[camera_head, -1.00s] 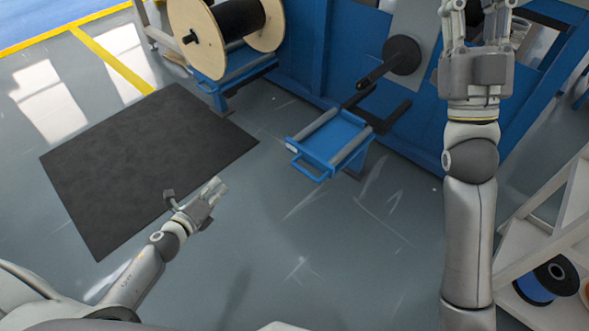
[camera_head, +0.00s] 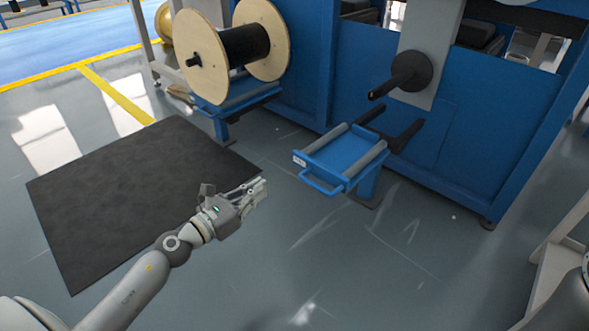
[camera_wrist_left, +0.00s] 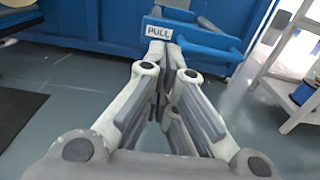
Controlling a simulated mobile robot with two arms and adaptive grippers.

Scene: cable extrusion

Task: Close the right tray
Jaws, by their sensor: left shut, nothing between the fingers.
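The right tray (camera_head: 343,156) is a blue pull-out tray with grey rollers along its sides. It sticks out from the blue machine below a dark spindle (camera_head: 411,70). Its blue handle (camera_head: 321,184) faces my side. In the left wrist view the tray's front shows ahead, with a white PULL label (camera_wrist_left: 158,32). My left gripper (camera_head: 262,189) is shut and empty, to the left of the handle and apart from it. In the left wrist view its fingers (camera_wrist_left: 167,62) point toward the tray. My right gripper is out of view.
The left tray (camera_head: 236,97) lies under a large black-wound wooden reel (camera_head: 244,45). A dark mat (camera_head: 125,190) covers the floor at left. A white shelf (camera_head: 560,245) stands at the right edge. The floor before the right tray is clear.

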